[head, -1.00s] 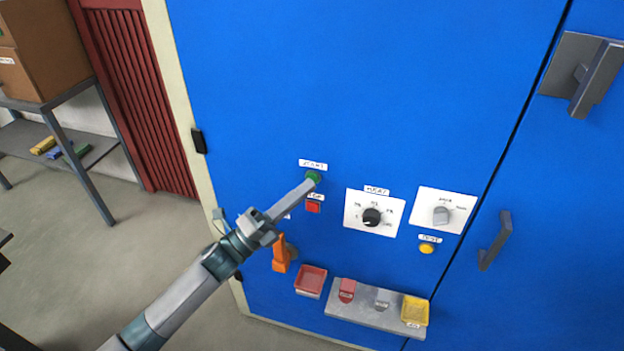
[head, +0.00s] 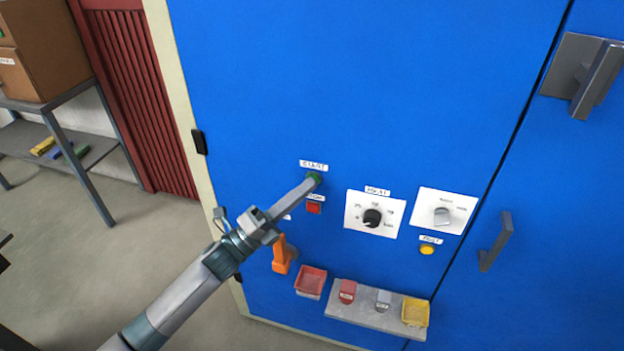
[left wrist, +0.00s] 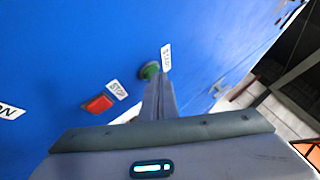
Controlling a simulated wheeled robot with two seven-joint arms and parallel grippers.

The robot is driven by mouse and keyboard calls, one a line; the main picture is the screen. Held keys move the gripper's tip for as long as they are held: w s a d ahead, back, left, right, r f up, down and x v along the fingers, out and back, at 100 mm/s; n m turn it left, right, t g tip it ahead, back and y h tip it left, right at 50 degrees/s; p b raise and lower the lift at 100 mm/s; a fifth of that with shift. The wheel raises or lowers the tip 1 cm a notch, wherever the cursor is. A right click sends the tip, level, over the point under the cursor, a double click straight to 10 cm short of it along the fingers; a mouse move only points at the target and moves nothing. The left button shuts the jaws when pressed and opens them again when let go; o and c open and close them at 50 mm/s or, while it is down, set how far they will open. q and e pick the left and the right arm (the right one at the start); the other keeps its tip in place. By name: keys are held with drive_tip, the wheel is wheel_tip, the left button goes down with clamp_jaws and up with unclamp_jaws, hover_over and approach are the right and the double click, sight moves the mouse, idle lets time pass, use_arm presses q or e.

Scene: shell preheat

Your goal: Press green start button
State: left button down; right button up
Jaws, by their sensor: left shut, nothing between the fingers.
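The green start button (head: 314,178) sits on the blue cabinet front under a white label. My left gripper (head: 309,184) is shut and empty, with its fingertips at the button, partly covering it. In the left wrist view the green button (left wrist: 150,70) shows just beyond the closed fingertips (left wrist: 159,80), beside its label. The tips look to be touching or very close to the button; I cannot tell how far it is pushed in. My right gripper is not in view.
The red stop button (head: 313,208) is just below the start button. A black dial (head: 372,217), a grey switch (head: 442,216) and a yellow button (head: 427,249) are to the right. An orange handle (head: 281,262), red tray (head: 311,280) and grey shelf (head: 366,315) are below.

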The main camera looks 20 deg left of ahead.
use_arm(q)
drive_tip(key=shift+w+f, duration=0.1)
drive_tip(key=shift+w, duration=0.1)
drive_tip(key=shift+s, duration=0.15)
idle(0.5)
drive_tip(key=shift+s+f, duration=0.1)
drive_tip(key=shift+s, duration=0.6)
drive_tip(key=shift+s+d, duration=0.1)
drive_tip(key=shift+s, duration=0.05)
drive_tip(key=s+p, duration=0.1)
drive_tip(key=s, duration=0.3)
drive_tip(key=shift+s, duration=0.3)
idle(0.7)
